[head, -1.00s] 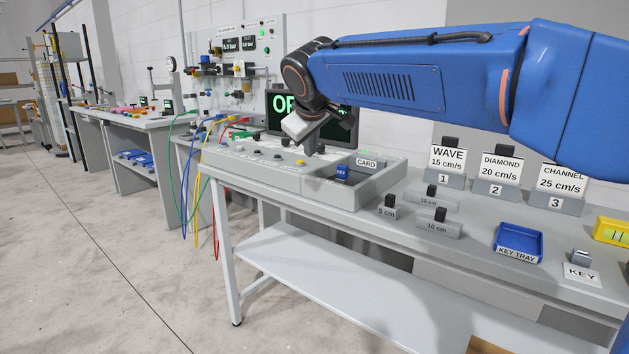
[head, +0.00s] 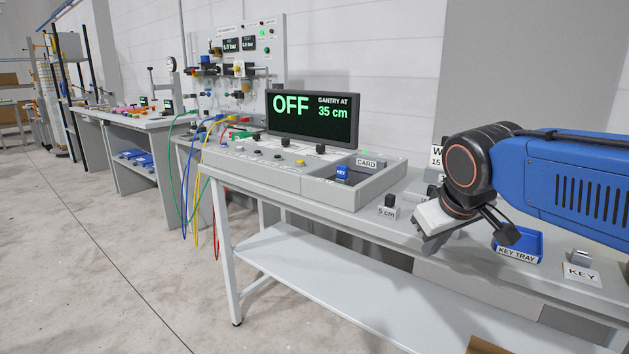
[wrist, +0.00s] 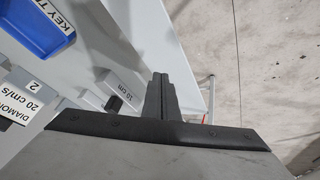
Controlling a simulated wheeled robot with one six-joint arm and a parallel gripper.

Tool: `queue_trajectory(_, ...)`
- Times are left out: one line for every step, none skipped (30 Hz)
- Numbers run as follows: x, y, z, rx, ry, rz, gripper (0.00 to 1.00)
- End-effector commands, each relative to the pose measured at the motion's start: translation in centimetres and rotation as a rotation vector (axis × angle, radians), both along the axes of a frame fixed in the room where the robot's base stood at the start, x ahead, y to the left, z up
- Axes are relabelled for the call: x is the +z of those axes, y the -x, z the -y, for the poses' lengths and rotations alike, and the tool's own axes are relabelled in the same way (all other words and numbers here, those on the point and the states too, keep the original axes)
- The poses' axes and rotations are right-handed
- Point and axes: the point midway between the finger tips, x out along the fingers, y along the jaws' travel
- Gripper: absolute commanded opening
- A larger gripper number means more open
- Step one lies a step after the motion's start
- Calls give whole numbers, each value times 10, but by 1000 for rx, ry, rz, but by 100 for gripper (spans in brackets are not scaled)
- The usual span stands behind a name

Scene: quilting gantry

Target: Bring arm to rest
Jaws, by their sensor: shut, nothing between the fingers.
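My gripper (head: 425,246) hangs in front of the table's front edge, right of the middle in the head view, pointing down and tilted. In the wrist view its fingers (wrist: 158,82) are together with nothing between them, near the 10 cm block (wrist: 122,88). My blue arm reaches in from the right. The gripper appears apart from the table objects. In the head view it covers the 10 cm block and part of the speed cards.
The console display (head: 312,118) reads OFF, gantry at 35 cm. The 5 cm block (head: 388,208), blue key tray (head: 522,248) and KEY label (head: 581,273) are nearby. Open floor (head: 100,260) lies left.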

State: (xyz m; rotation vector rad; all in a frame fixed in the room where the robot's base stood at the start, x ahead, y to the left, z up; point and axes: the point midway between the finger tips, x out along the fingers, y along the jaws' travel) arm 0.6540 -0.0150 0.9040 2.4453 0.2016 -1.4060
Motion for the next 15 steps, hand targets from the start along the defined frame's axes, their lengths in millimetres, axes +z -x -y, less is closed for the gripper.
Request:
queue_trajectory(-14,20,12,-33,-18,-12,0)
queue_trajectory(-22,30,18,-51,-29,-19,0)
queue_trajectory(-33,45,24,-75,-43,-30,0)
queue_trajectory(-42,55,29,-94,-56,-38,0)
queue_trajectory(-51,66,33,-112,-67,-46,0)
queue_trajectory(-63,80,38,-136,-82,-56,0)
queue_trajectory(-72,90,41,-154,-93,-63,0)
queue_trajectory(-81,100,44,-171,-104,-69,0)
queue_trajectory(-92,112,47,-193,-119,-77,0)
queue_trajectory(-99,120,49,-207,-128,-82,0)
queue_trajectory(-107,128,50,-221,-138,-88,0)
queue_trajectory(-115,137,52,-237,-149,-93,0)
queue_trajectory(-121,143,53,-249,-156,-98,0)
queue_trajectory(-126,148,53,-258,-163,-101,0)
queue_trajectory(-132,153,54,-269,-171,-105,0)
